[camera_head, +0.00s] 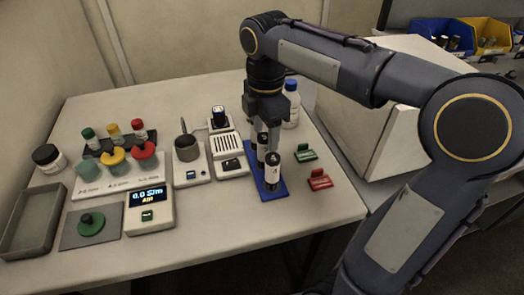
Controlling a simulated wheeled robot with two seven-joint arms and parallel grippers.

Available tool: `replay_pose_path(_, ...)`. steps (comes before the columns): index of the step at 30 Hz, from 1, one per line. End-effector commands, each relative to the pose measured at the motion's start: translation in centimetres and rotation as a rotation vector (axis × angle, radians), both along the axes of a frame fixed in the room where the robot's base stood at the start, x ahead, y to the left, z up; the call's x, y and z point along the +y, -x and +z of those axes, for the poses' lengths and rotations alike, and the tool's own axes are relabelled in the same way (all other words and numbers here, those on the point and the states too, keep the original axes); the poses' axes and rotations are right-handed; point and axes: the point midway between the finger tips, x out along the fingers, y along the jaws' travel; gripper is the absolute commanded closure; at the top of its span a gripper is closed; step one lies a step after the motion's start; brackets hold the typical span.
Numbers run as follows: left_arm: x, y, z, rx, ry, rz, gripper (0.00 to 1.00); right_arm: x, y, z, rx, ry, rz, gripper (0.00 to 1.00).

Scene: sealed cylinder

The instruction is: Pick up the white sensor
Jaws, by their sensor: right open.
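White cylinders with black ends stand upright on a blue tray (279,193); the front one (272,172) shows fully, and those behind it are partly hidden by my gripper. I cannot tell for sure which thing is the white sensor; these white cylinders may be it. My right gripper (264,125) points down over the rear part of the blue tray. It is open, with its fingers close to the rear cylinders; I cannot tell whether they touch. My left gripper is not in view.
A meter (150,212) reading 0.0 S/m stands at the front. Green (305,154) and red (319,180) pieces lie right of the blue tray, a bottle (291,103) behind.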

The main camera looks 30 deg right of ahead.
Motion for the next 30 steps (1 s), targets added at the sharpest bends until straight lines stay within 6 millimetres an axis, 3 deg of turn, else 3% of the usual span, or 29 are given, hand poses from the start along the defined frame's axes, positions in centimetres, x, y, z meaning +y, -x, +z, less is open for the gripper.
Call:
replay_pose_path(9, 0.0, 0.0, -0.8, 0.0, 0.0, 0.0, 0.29, 0.3, 0.0, -4.5, 0.002, 0.0, -0.003, 0.46)
replay_pose_path(18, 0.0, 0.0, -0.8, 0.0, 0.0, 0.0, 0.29, 0.3, 0.0, -4.7, 0.0, -0.001, -0.004, 0.47)
replay_pose_path(30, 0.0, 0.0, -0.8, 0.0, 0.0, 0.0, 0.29, 0.3, 0.0, -4.7, -0.001, -0.001, -0.003, 0.98)
